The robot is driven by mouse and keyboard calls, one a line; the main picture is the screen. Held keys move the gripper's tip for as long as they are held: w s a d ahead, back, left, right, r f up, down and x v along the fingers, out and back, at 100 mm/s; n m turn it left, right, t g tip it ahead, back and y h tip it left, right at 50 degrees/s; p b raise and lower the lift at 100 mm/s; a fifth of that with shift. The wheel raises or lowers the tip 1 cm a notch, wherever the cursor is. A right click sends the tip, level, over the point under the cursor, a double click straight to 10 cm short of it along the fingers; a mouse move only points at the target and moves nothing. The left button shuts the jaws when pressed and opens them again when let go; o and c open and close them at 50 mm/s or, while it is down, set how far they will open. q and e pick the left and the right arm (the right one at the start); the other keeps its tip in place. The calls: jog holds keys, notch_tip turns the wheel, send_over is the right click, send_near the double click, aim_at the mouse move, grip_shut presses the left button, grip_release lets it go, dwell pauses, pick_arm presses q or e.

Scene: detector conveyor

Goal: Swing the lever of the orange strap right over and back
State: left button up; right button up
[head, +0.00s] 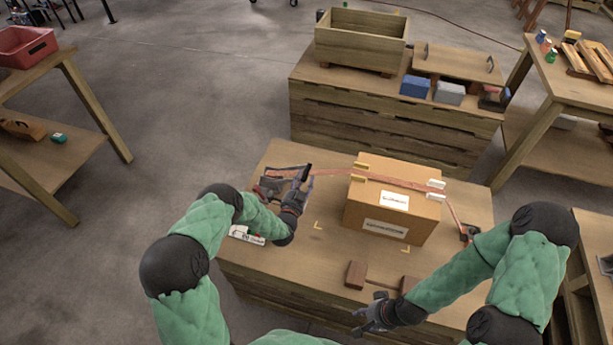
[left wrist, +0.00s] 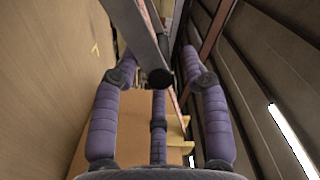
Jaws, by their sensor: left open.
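The orange strap (head: 400,181) runs across the top of a cardboard box (head: 362,208) and down to the table on both sides. Its dark metal ratchet lies at the left, and the lever (head: 304,174) sticks up with a black end. My left gripper (head: 303,187) is at the lever's end. In the left wrist view the lever (left wrist: 138,38) comes down between the spread fingers (left wrist: 160,80), its round dark end near the fingertips; they do not look closed on it. My right gripper (head: 364,320) looks open and empty, low over the table's front edge.
A wooden mallet (head: 356,274) lies on the table (head: 310,262) beside my right gripper. Corner protectors (head: 435,184) sit under the strap on the box. Behind stands a low bench (head: 385,122) with a wooden crate (head: 358,42).

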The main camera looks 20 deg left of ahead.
pick_arm(q)
jog(key=shift+w+b, duration=0.45)
jog(key=shift+w, duration=1.35)
grip_shut()
